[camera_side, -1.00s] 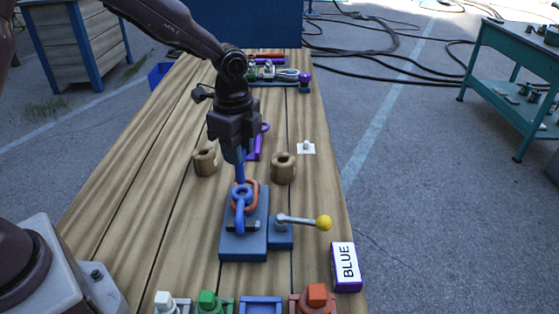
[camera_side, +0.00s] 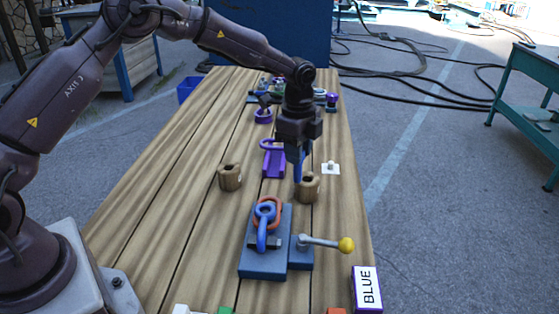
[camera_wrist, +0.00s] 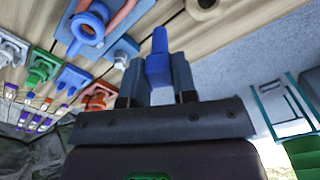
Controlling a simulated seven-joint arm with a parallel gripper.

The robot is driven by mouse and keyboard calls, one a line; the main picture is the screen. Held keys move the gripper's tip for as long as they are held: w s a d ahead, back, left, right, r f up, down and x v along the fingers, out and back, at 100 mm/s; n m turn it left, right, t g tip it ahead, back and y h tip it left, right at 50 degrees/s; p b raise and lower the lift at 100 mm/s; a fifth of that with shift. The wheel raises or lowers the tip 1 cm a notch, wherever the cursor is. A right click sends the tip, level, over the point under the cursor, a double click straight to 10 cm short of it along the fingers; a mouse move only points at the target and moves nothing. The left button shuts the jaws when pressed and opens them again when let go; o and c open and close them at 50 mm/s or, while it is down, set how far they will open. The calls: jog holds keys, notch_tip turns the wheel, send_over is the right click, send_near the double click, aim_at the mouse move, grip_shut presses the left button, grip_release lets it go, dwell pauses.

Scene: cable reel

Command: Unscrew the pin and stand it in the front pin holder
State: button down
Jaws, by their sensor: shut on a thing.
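My gripper (camera_side: 298,150) is shut on a blue pin (camera_wrist: 158,62), which points down from the jaws. In the side view the pin's lower end is by the left edge of the right wooden pin holder (camera_side: 308,188); the wrist view shows it apart from a holder (camera_wrist: 203,6) at the top edge. I cannot tell its exact height. The other wooden holder (camera_side: 230,178) stands to the left, and its top hole shows. The blue shackle (camera_side: 262,235) with an orange ring (camera_side: 275,206) stays on the blue block (camera_side: 262,266).
A lever with a yellow knob (camera_side: 346,245) sticks out right of the block. A box marked BLUE (camera_side: 367,289) stands at the front right. A purple fixture (camera_side: 273,160) and a small white piece (camera_side: 331,168) lie near the holders. Bare planks lie left.

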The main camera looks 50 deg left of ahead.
jog(key=w+a+f, duration=0.2)
jog(key=w+f, duration=0.4)
jog(key=f, duration=0.2)
jog(key=shift+w+a+f, duration=0.15)
jog(key=shift+w+a, duration=0.05)
jog(key=shift+a, duration=0.2)
dwell(0.4)
jog(key=shift+f, duration=0.6)
dwell(0.5)
jog(key=c, duration=0.8)
grip_release()
